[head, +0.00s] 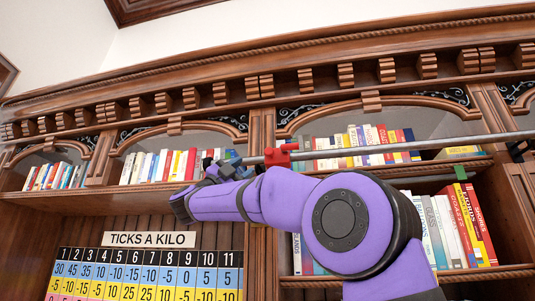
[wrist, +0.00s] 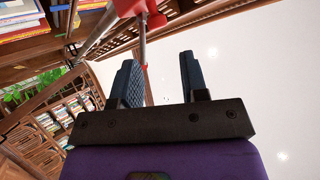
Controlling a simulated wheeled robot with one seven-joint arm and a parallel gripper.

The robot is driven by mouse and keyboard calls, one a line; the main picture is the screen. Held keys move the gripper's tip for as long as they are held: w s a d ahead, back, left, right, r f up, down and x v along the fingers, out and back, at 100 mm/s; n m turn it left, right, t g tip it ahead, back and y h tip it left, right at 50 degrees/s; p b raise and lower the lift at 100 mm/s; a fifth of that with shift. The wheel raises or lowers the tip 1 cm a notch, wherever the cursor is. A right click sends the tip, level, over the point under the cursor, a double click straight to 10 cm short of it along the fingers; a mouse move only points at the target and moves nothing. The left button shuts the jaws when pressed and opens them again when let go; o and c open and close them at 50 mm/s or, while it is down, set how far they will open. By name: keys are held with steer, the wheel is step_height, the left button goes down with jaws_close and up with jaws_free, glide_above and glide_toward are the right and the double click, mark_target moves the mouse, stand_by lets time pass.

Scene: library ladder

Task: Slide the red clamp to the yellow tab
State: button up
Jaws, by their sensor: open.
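The red clamp (head: 277,155) sits on a long grey rail (head: 350,152) that runs across the front of the bookcase. In the wrist view the red clamp (wrist: 140,8) is at the top edge, partly cut off. My gripper (head: 228,164) is left of the clamp in the head view, apart from it. In the wrist view my gripper (wrist: 157,65) has its two dark blue fingers spread, with nothing gripped. A thin grey rod (wrist: 143,50) runs down from the clamp and appears between the fingers; its depth is unclear. I cannot make out the yellow tab with certainty.
Shelves of books (head: 155,166) stand close behind the rail. A dark bracket (head: 516,150) is at the rail's right end. A green tag (head: 460,173) hangs by the right shelf. A number board (head: 150,272) is below left. My purple arm hides part of the shelves.

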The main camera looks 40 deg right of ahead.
mark_target(267, 153)
steer(key=shift+m+g, duration=0.4)
steer(key=x, duration=1)
steer(key=shift+s+d+r, duration=0.15)
steer(key=shift+d, duration=0.2)
jaws_close()
